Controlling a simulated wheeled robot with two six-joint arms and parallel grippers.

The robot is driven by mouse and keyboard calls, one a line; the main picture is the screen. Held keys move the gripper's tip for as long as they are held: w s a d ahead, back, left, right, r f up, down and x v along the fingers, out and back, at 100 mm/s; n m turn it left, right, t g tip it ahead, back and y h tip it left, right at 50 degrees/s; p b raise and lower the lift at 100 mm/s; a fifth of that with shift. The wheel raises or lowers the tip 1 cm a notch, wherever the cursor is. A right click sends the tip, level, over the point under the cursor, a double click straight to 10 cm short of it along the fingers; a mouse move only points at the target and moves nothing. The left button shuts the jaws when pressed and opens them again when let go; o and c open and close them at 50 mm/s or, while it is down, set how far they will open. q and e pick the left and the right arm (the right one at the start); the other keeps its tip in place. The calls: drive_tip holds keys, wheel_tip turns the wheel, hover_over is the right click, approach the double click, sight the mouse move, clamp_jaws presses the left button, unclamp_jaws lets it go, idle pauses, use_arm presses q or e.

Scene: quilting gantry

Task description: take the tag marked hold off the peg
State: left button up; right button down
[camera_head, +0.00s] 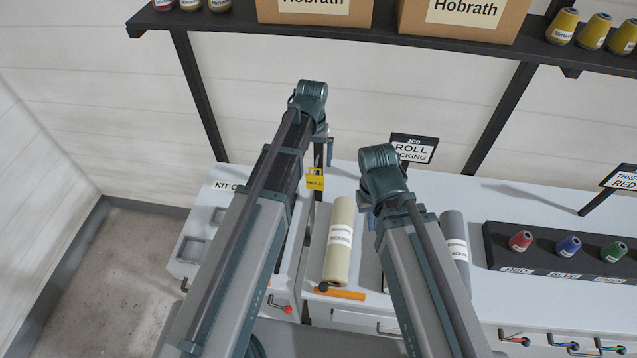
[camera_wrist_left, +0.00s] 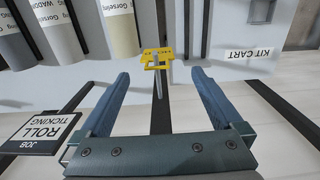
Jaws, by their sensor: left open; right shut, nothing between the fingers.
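The yellow tag marked hold (camera_head: 315,181) hangs at a dark upright post at the back of the white bench. In the left wrist view the tag (camera_wrist_left: 157,60) is at the end of a thin grey peg (camera_wrist_left: 157,86). My left gripper (camera_head: 328,148) is beside the post, above the tag. In its wrist view my left gripper (camera_wrist_left: 160,76) is open, with one finger to each side of the peg; the tag lies just beyond the fingertips, untouched. My right gripper (camera_head: 370,220) is shut and empty over the bench, right of the tag; its fingers are mostly hidden.
A cream roll (camera_head: 340,242) and a grey roll (camera_head: 456,240) lie on the bench. A job sign reading roll ticking (camera_head: 412,149) stands behind my right gripper. A black rack (camera_head: 560,252) with thread cones is at right. A shelf (camera_head: 420,40) with boxes runs above.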

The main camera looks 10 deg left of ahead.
use_arm(q)
drive_tip(key=b, duration=0.6)
hover_over(315, 189)
drive_tip(key=f, duration=0.6)
drive_tip(key=shift+w+a+f, duration=0.1)
drive_tip(key=shift+a+f, duration=0.15)
drive_tip(key=shift+f, duration=0.1)
drive_tip(key=f+b, duration=0.5)
drive_tip(key=shift+w+d+f, duration=0.1)
drive_tip(key=shift+w+d, duration=0.05)
drive_tip(key=shift+d, duration=0.1)
drive_tip(key=shift+c, duration=0.2)
drive_tip(key=c, duration=1.2)
